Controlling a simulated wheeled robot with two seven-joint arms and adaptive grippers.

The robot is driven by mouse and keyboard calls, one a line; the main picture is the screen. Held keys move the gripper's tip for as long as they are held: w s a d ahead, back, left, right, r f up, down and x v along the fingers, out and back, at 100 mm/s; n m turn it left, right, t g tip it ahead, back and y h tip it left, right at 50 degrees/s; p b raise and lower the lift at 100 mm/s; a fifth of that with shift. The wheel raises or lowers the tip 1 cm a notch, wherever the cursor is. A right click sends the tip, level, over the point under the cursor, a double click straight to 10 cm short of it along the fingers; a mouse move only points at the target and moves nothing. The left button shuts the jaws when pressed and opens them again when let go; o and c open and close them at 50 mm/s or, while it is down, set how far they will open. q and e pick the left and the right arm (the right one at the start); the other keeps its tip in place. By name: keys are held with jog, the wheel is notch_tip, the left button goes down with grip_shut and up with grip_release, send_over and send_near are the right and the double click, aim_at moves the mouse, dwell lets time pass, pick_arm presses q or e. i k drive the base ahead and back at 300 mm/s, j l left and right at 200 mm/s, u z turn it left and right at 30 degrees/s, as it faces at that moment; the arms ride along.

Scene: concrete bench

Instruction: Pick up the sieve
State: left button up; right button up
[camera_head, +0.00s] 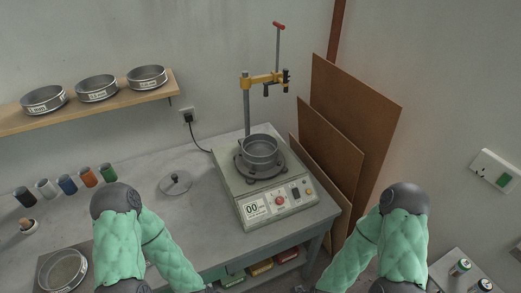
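Several round metal sieves are in view. Three with white labels stand in a row on the wooden wall shelf: the left sieve (44,98), the middle sieve (97,88) and the right sieve (147,77). A grey sieve or pan (260,150) sits on the round plate of the shaker machine (281,210). Another round sieve-like pan (63,270) lies at the bottom left, partly cut off by the frame. My gripper fingers are out of frame.
A round lid with a knob (175,183) lies on the bench (150,215). A clamp post (246,105) rises behind the machine. Brown boards (355,130) lean right of the bench.

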aim_at(64, 270)
jog(key=u, duration=2.1)
jog(key=i+j, duration=0.1)
